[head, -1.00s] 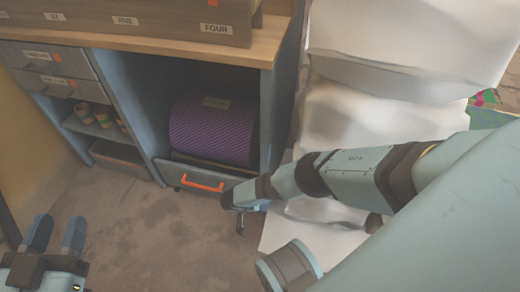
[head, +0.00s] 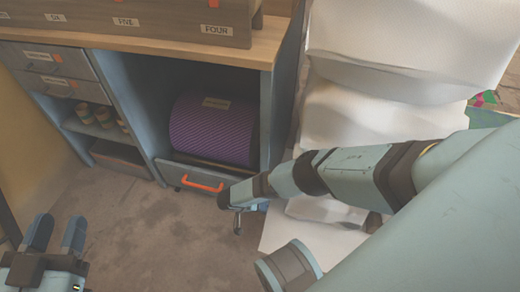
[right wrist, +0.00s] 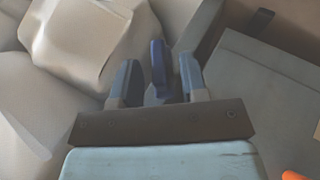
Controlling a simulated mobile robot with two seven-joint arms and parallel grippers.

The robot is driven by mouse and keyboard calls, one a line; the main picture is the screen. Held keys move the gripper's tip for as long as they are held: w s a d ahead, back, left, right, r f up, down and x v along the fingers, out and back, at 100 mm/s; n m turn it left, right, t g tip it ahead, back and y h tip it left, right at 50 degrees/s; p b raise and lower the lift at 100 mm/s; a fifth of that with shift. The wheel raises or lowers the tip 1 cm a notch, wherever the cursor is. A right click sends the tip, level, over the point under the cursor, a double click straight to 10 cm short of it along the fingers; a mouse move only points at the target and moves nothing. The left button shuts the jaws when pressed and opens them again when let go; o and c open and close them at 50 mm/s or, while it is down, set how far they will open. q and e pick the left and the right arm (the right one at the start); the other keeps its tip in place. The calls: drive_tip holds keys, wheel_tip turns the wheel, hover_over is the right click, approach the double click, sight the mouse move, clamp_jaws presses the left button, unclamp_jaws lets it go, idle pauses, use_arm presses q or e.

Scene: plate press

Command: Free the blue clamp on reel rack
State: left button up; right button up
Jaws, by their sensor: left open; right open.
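The blue clamp (right wrist: 158,58) shows in the right wrist view as a dark blue upright piece at the side of the cabinet. My right gripper (right wrist: 159,64) is open, with one finger on each side of this piece. Whether the fingers touch it I cannot tell. In the head view my right arm's end is low in front of the reel rack, and its fingers are largely hidden. The rack holds a purple reel (head: 212,130). My left gripper (head: 57,235) is open and empty over the floor at lower left.
A drawer with an orange handle (head: 203,182) is below the reel. Large white sacks (head: 345,120) are stacked right of the cabinet, close to my right arm. Cups (head: 103,116) stand on a left shelf. The floor (head: 150,230) in front is clear.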

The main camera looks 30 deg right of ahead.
use_arm(q)
drive_tip(key=shift+s+d+f+n+g+y+p, duration=0.15)
drive_tip(key=shift+s+d+f+n+g+p, duration=0.2)
drive_tip(key=shift+n+p, duration=0.25)
drive_tip(key=shift+s+d+f+n+g+y+p, duration=0.2)
drive_tip(key=shift+s+n+p, duration=0.25)
drive_tip(key=shift+p, duration=0.3)
drive_tip(key=shift+s+d+f+n+g+y+p, duration=0.2)
drive_tip(key=shift+s+n+g+p, duration=0.15)
drive_tip(key=shift+n+p, duration=0.25)
use_arm(e)
drive_tip(key=v, duration=1.2)
